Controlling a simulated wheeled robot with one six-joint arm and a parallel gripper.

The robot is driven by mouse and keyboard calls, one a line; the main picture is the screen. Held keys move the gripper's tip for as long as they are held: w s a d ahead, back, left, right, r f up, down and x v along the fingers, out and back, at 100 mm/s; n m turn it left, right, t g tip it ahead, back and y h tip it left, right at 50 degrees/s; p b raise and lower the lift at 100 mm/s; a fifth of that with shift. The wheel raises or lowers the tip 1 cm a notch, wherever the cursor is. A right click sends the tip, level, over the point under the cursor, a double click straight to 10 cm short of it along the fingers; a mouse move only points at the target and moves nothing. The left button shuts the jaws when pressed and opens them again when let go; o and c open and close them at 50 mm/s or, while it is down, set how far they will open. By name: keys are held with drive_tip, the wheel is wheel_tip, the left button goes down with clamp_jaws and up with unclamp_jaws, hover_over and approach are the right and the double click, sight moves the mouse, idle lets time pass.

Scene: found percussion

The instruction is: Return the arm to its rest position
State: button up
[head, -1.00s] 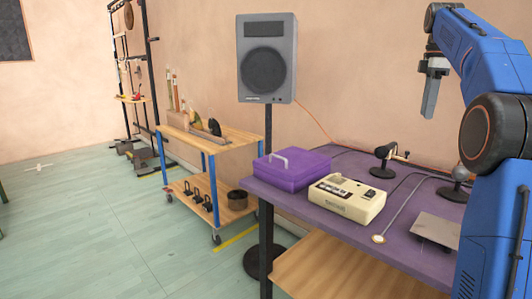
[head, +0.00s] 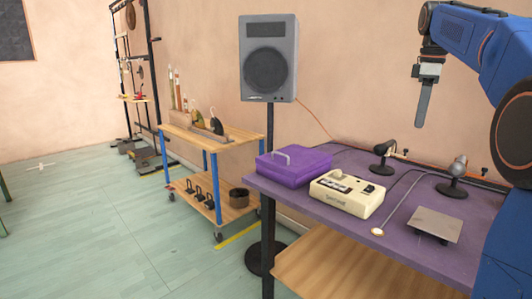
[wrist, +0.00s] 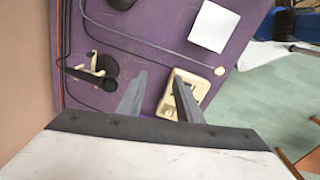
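My arm (head: 480,40) is raised at the right of the head view, over the purple table (head: 420,255). My gripper (head: 421,120) points down in the air above the table's back part, near the wall. In the wrist view my gripper (wrist: 160,85) shows two grey fingers spread apart, with only the table seen between them. It holds nothing. A cream cassette recorder (wrist: 198,90) lies below, partly hidden by the right finger.
On the table are a purple case (head: 293,167), the cream recorder (head: 347,193), two small microphones on stands (head: 384,160) (head: 455,180), a grey plate (head: 434,225) and cables. A speaker (head: 268,57) on a pole and a wooden cart (head: 212,137) stand left.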

drive_tip(key=s+a+f+m+t, duration=0.1)
drive_tip(key=s+a+f+m, duration=0.3)
drive_tip(key=s+a+f, duration=0.55)
drive_tip(key=s+a+f+m+t, duration=0.2)
drive_tip(key=s+a+f+m, duration=0.2)
drive_tip(key=s+f, duration=0.9)
drive_tip(key=s+a+f+m+t, duration=0.1)
drive_tip(key=s+a+f+m, duration=0.1)
drive_tip(key=s+f, duration=0.8)
drive_tip(key=shift+s+f+m, duration=0.15)
drive_tip(key=shift+s+m, duration=0.45)
drive_tip(key=shift+s, duration=0.45)
